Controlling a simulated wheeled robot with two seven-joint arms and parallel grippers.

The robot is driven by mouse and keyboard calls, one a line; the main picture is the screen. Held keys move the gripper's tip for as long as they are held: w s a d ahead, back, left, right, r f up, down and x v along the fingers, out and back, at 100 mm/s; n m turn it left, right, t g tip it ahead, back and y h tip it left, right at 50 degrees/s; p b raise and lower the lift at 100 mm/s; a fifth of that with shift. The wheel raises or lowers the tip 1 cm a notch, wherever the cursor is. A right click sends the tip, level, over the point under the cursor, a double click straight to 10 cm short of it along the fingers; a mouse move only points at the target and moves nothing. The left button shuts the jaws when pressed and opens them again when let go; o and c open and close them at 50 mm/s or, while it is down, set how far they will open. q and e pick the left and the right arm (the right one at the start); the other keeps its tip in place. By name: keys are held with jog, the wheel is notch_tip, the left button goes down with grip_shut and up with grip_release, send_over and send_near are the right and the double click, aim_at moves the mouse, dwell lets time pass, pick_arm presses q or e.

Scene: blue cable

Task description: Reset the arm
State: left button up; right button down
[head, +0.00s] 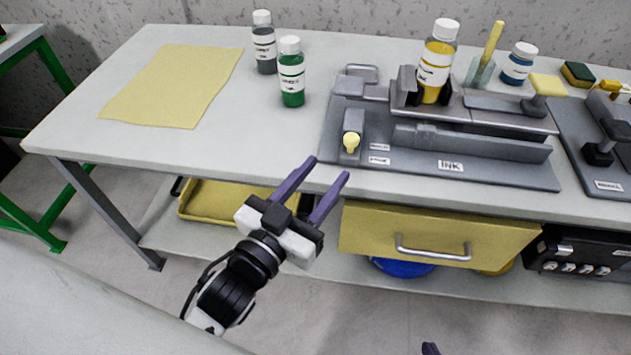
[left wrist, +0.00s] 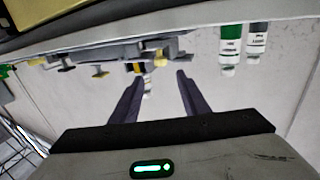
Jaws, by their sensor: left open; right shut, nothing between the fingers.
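My left gripper (head: 329,168) is open and empty in front of the table's front edge, left of the yellow drawer. In the left wrist view its two purple fingers (left wrist: 160,74) are spread apart with nothing held between them. My right gripper (head: 430,349) shows only as a purple tip at the bottom edge of the head view. It is shut, and the rest of it is out of frame. No cable is clearly seen.
The table (head: 230,130) bears a yellow sheet (head: 172,85), a grey bottle (head: 264,45), a green bottle (head: 291,75) and an ink fixture (head: 450,165) holding a yellow bottle (head: 435,62). Below are a drawer (head: 440,225), a yellow tray (head: 225,203) and a partly hidden blue object (head: 403,267).

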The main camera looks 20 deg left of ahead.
pick_arm(q)
jog(key=shift+s+a, duration=0.2)
jog(key=shift+s, duration=0.75)
jog(key=s+a+f+g+p, duration=0.1)
jog(key=s+f+g, duration=0.3)
jog(key=f, duration=0.7)
jog(key=s+f+g+p, duration=0.2)
jog(key=s+f+g, duration=0.3)
jog(key=s+f, duration=0.4)
notch_tip(320, 180, down, 2)
jog(key=shift+a+f+y, duration=0.2)
jog(key=shift+a+y, duration=0.2)
pick_arm(e)
jog(key=shift+s+d+r, duration=0.1)
jog(key=shift+d+r, duration=0.05)
jog(key=shift+r, duration=0.4)
jog(key=shift+d+r, duration=0.15)
jog(key=shift+r, duration=0.4)
